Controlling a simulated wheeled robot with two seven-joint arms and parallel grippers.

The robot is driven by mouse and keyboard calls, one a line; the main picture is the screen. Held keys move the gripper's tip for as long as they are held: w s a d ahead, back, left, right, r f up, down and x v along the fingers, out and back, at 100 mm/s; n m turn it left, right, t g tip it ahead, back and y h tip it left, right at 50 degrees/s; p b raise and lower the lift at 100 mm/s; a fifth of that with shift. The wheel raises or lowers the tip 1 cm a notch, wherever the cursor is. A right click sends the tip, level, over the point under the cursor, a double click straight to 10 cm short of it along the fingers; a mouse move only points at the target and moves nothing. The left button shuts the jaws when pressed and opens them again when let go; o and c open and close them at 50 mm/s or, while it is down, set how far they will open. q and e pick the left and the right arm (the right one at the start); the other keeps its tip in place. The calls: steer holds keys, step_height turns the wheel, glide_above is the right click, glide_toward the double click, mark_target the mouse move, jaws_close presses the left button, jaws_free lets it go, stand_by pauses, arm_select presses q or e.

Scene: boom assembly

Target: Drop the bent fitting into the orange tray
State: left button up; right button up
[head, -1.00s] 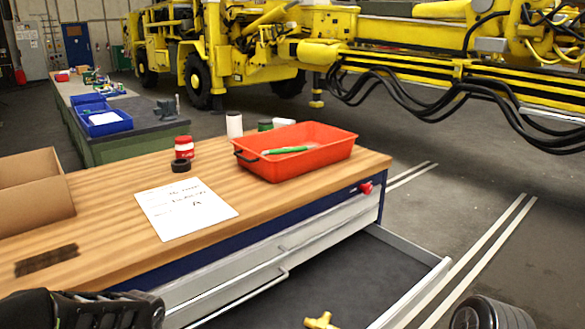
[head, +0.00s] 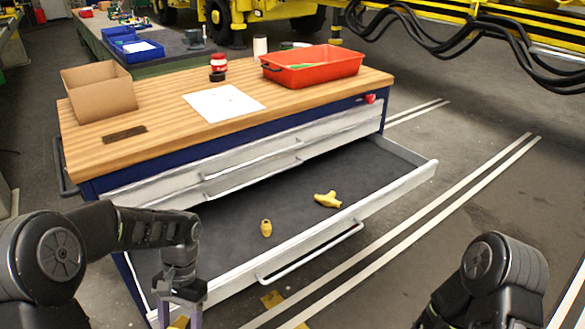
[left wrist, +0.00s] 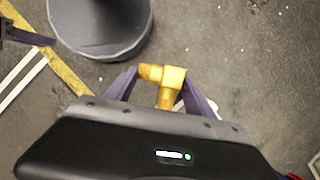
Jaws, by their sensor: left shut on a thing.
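A yellow bent fitting (left wrist: 165,82) sits between the two purple fingers of my left gripper (left wrist: 163,88) in the left wrist view, held above the floor. In the head view my left gripper (head: 181,312) is at the bottom left, in front of the open drawer, with a bit of yellow between its fingers. The orange tray (head: 318,75) is at the back right of the wooden worktop, with a green item inside. A dark part with one purple finger at the left edge of the left wrist view looks like my right gripper; its opening is hidden.
The open drawer (head: 400,190) holds a yellow T-shaped fitting (head: 327,199) and a small yellow fitting (head: 266,228). A cardboard box (head: 98,92), white paper (head: 224,103), red-white jar (head: 218,63) and white cylinder (head: 260,46) stand or lie on the worktop.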

arm_select(q)
steer(key=w+d+f+n+h, duration=0.1)
steer(key=w+d+f+n, duration=0.2)
steer(key=w+d+f, duration=0.2)
steer(key=shift+w+d+f, duration=0.4)
steer(key=shift+w+f, duration=0.3)
steer(key=shift+w, duration=0.35)
